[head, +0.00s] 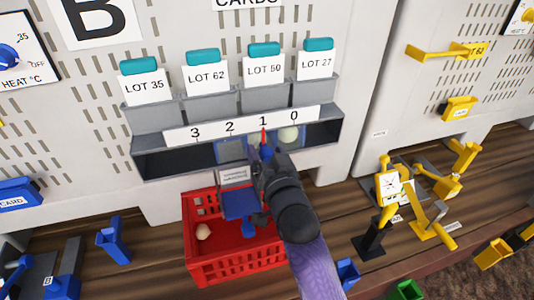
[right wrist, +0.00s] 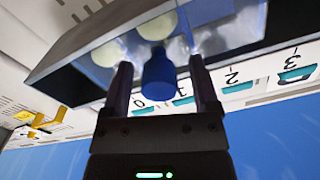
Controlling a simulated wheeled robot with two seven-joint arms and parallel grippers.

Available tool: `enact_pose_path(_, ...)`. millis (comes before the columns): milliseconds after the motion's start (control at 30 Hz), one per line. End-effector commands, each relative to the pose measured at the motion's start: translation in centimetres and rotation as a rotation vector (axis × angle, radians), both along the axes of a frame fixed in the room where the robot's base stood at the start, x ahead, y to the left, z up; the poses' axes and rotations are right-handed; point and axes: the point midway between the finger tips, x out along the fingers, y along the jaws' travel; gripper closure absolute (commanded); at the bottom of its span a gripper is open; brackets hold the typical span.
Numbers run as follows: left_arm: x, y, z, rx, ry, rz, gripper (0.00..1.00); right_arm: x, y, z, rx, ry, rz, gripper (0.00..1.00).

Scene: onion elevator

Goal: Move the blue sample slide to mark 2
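The sample slide shows as a blue knob (head: 266,152) under mark 1 on the scale strip (head: 180,134), where a small red pointer (head: 263,135) stands. In the right wrist view the knob (right wrist: 158,76) is in front of a clear bluish window (right wrist: 215,35). My right gripper (head: 261,150) is at the knob. In the right wrist view its fingers (right wrist: 160,64) are on both sides of the knob, with a gap on each side. Mark 2 (head: 229,127) is just left of mark 1 in the head view. My left gripper is not in view.
Pale round items (head: 288,135) show in the slot. Below are a red basket (head: 235,268) and a blue tray-like piece (head: 239,204). Lot cards (head: 208,77) stand above the strip.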

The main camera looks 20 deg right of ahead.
Motion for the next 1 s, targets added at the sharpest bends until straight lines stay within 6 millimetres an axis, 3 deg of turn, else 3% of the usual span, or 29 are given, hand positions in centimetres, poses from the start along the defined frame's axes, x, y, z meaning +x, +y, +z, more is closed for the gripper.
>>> enact_pose_path(167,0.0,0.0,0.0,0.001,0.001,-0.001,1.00,-0.1,0.0,0.0,0.000,0.000,0.000,0.23)
enact_pose_path(267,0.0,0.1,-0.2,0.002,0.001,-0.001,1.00,-1.2,0.0,-0.1,0.000,0.000,0.000,0.23)
enact_pose_path(500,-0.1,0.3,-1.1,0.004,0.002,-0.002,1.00,-6.6,-0.3,-0.3,0.001,0.002,0.000,0.23)
enact_pose_path(667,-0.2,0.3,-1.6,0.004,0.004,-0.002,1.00,-9.3,-0.4,-0.2,0.001,0.001,0.000,0.23)
enact_pose_path(1000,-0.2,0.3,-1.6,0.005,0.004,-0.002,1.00,-9.9,-0.4,0.0,0.000,0.000,0.000,0.23)
